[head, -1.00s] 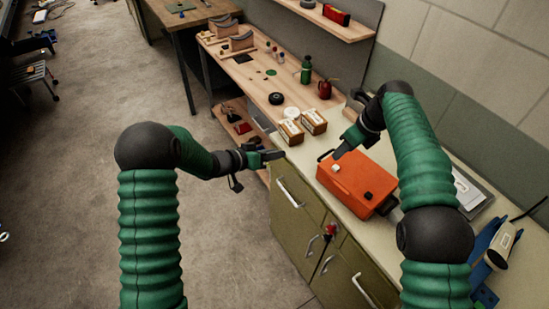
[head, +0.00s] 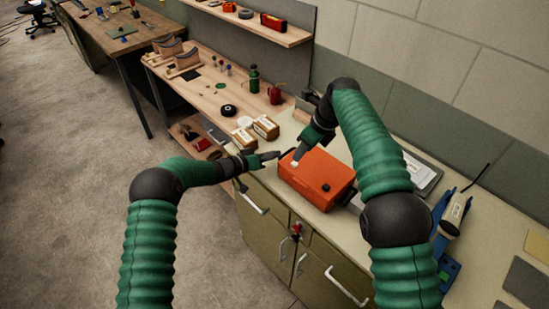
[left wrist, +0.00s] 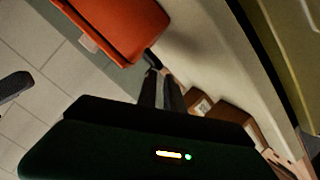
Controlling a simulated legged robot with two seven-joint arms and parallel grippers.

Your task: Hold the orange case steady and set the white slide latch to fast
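The orange case (head: 317,180) lies on the pale counter with a white slide latch (head: 295,163) and a black knob (head: 326,188) on top. Its dark handle shows at the left end. My left gripper (head: 277,156) is level with that end, its tips close to the handle. In the left wrist view the fingers (left wrist: 160,80) stand slightly apart, pointing toward the handle beside the orange case (left wrist: 118,25); contact is unclear. My right gripper (head: 297,157) points down right at the white latch; its finger gap and any contact are hidden. The latch's setting is unreadable.
Small boxes (head: 265,127) stand on the counter behind my left gripper. A grey tray or clipboard (head: 422,172) and a blue holder with a scanner-like tool (head: 450,222) lie to the right. Green cabinet drawers (head: 262,215) face the open floor.

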